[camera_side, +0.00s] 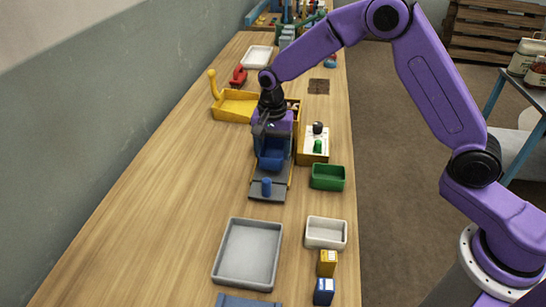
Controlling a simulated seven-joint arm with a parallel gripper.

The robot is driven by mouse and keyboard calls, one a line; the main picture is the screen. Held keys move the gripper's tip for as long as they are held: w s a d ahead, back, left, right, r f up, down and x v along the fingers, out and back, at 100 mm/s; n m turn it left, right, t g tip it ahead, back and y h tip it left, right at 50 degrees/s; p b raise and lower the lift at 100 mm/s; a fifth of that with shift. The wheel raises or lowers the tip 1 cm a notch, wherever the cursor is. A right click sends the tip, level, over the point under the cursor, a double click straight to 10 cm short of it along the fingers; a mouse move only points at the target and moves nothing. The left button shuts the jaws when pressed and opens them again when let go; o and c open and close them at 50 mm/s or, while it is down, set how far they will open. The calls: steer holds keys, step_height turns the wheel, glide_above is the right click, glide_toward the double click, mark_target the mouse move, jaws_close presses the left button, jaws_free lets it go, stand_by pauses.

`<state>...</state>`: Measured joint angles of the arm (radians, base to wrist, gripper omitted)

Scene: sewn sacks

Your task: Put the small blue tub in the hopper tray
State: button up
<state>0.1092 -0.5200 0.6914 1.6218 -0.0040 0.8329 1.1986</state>
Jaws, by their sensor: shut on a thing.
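My gripper (263,127) points down over the middle of the bench, in front of a dark machine-like stand. It is shut, and the small blue tub (271,158) shows just below its fingers. The fingers' contact with the tub is small and partly hidden. I cannot tell for sure which tray is the hopper tray. A yellow open tray (232,106) with an upright post lies behind and left of my gripper.
A green tub (327,178) and a yellow box with a green item (313,150) stand to the right. Nearer are a large grey tray (219,275), a small white tray (326,242), and yellow (327,264) and blue (324,292) boxes. The bench's left side is clear.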

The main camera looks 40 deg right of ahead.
steer(key=shift+f, duration=1.45)
steer(key=shift+f, duration=0.15)
steer(key=o, duration=1.1)
step_height(320, 180, up, 12)
steer(key=s+d+r+n, duration=0.1)
steer(key=s+r+n, duration=0.1)
steer(key=s+n, duration=0.5)
steer(key=s+r+n, duration=0.2)
steer(key=s+n, duration=0.2)
steer(key=s, duration=0.7)
steer(key=s+d+f+n, duration=0.1)
steer(key=s+d+n, duration=0.3)
steer(key=s, duration=0.5)
steer(key=s+d+f+n, duration=0.1)
steer(key=s+d+n, duration=0.4)
steer(key=s, duration=0.3)
steer(key=shift+s+f+n, duration=0.2)
steer(key=shift+s+n, duration=0.15)
steer(key=shift+n, duration=0.45)
